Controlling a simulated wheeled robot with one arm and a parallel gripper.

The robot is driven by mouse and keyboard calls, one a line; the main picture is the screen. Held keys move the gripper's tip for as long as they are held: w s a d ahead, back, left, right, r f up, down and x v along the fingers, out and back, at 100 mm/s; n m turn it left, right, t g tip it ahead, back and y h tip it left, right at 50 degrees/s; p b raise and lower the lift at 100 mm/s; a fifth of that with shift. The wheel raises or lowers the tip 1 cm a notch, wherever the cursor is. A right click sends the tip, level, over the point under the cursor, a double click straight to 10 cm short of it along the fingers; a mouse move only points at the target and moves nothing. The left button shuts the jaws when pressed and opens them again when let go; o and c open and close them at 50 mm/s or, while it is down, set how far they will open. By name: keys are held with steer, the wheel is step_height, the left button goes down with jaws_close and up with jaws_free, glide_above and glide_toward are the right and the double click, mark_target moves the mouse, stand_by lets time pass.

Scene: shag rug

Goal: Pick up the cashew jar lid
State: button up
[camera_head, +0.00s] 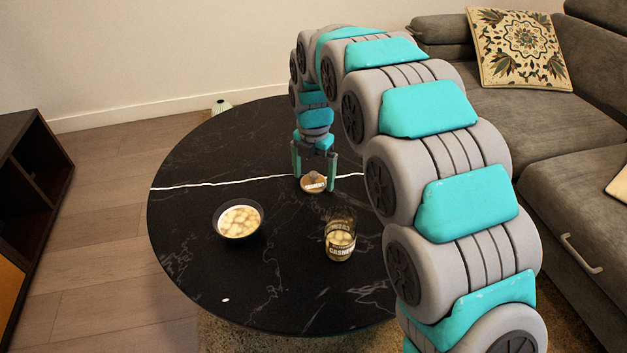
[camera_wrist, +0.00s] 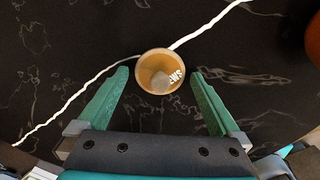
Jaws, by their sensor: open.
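The cashew jar lid (camera_head: 313,182) is a small round wooden-brown disc with white lettering, lying on the black round table. In the wrist view the lid (camera_wrist: 160,72) sits near the centre, just beyond and between the fingertips. My gripper (camera_head: 314,168) points down over the lid with its fingers spread to either side. In the wrist view my gripper (camera_wrist: 158,72) is open and empty, with a gap between each green finger and the lid. The glass cashew jar (camera_head: 340,240) stands open on the table, nearer the head camera, with pale nuts inside.
A dark bowl of nuts (camera_head: 238,219) stands on the table (camera_head: 200,262) left of the jar. My arm reaches over the table's right side. A grey sofa (camera_head: 560,140) is at the right and a dark shelf (camera_head: 30,180) at the left. The table's left part is clear.

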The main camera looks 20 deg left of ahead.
steer(key=c, duration=1.2)
steer(key=shift+o, duration=0.2)
steer(key=shift+r, duration=0.1)
